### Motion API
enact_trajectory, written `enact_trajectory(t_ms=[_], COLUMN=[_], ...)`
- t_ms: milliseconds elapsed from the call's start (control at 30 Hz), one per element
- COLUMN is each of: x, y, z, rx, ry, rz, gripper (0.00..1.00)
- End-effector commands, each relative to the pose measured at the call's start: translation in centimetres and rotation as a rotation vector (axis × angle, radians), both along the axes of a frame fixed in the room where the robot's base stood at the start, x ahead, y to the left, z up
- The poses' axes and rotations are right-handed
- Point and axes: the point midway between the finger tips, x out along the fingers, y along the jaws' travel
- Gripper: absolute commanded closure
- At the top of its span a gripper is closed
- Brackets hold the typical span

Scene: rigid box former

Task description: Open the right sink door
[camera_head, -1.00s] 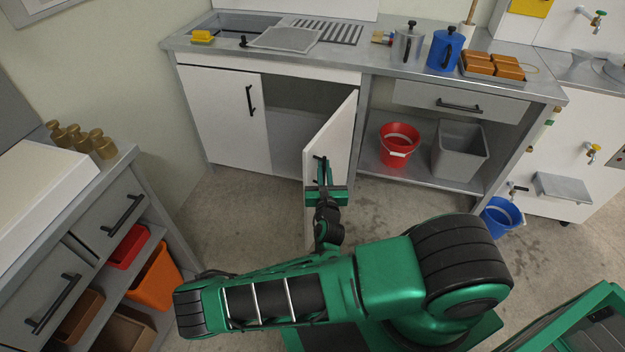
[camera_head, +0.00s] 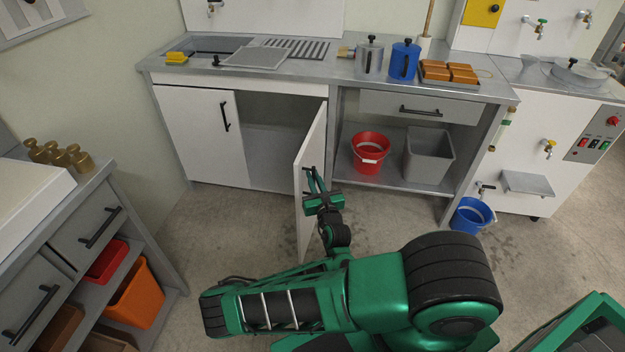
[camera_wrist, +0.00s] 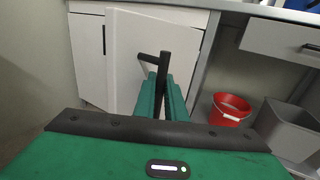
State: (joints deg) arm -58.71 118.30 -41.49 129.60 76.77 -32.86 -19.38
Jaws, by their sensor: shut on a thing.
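The right sink door (camera_head: 312,165) is a white panel under the sink counter. It stands swung well out from the cabinet, seen nearly edge-on in the head view, and the dark opening behind it (camera_head: 270,115) shows. The door also fills the middle of the wrist view (camera_wrist: 130,55). Its black bar handle (camera_wrist: 164,70) sits between my fingers. My gripper (camera_head: 316,190) is shut on this handle at the door's outer face; it also shows in the wrist view (camera_wrist: 163,98). The left sink door (camera_head: 200,130) is shut.
A red bucket (camera_head: 370,153) and a grey bin (camera_head: 428,155) stand on the open shelf right of the door. A blue bucket (camera_head: 470,215) is on the floor. A grey drawer unit (camera_head: 85,235) stands at left. Floor between it and the door is free.

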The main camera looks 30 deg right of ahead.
Motion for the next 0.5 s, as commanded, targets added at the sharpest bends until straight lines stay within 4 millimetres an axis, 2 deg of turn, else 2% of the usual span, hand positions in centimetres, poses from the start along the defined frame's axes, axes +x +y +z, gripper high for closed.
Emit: enact_trajectory(t_ms=[33,67,367,500], x=[0.08,0.08,0.04,0.08], y=[0.0,0.05,0.25,0.27], z=[0.23,0.23,0.16,0.96], rx=[-0.001,-0.001,-0.001,-0.002], ry=[-0.006,-0.006,-0.003,-0.004], rz=[-0.001,0.0,0.003,0.002], gripper=[1.0,0.82,0.82,0.82])
